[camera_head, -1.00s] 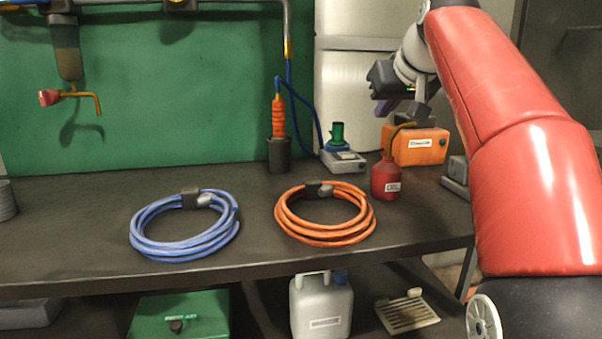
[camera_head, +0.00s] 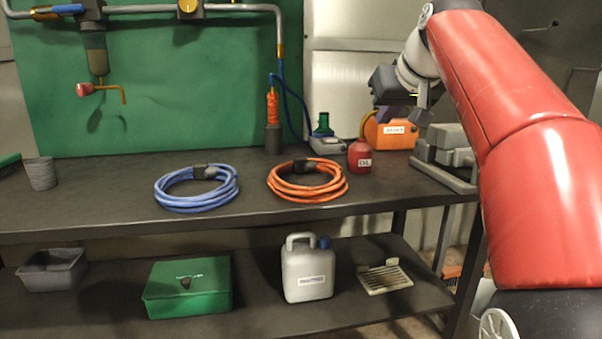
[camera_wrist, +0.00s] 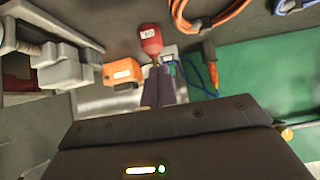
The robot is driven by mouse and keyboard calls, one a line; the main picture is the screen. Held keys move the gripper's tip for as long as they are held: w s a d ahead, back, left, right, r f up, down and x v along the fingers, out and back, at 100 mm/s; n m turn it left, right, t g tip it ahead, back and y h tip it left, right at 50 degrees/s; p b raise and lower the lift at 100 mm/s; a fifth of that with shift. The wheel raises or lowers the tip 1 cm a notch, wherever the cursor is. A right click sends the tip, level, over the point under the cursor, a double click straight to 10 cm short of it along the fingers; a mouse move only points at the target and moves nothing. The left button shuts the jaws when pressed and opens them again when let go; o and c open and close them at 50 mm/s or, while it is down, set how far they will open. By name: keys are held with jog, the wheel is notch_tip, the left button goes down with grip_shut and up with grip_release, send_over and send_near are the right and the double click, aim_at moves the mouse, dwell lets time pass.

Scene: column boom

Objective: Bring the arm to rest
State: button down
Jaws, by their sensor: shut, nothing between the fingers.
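My red arm comes in from the right in the head view. My gripper (camera_head: 382,114) hangs over the right part of the workbench, in front of the orange case in the picture and clear of the bench top. In the wrist view its two purple fingers (camera_wrist: 159,87) lie side by side, shut with nothing held. The red oil can (camera_head: 360,156) and orange case (camera_head: 392,134) stand on the bench near the gripper in the picture. They also show in the wrist view, the can (camera_wrist: 150,42) and the case (camera_wrist: 122,76).
A blue hose coil (camera_head: 181,203) and an orange coil (camera_head: 306,195) lie on the bench (camera_head: 90,205). A grey vise-like tool (camera_head: 446,150) stands at its right end. The lower shelf (camera_head: 260,312) holds a green box (camera_head: 189,301) and a grey jug (camera_head: 307,281).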

jog(key=s+f+m+g+h, duration=0.1)
jog(key=s+f+m+g, duration=0.1)
jog(key=s+f, duration=2.7)
notch_tip(320, 180, down, 4)
jog(key=shift+s+a+f+g+h, duration=0.2)
jog(key=shift+s+g+h, duration=0.2)
jog(key=shift+g, duration=0.5)
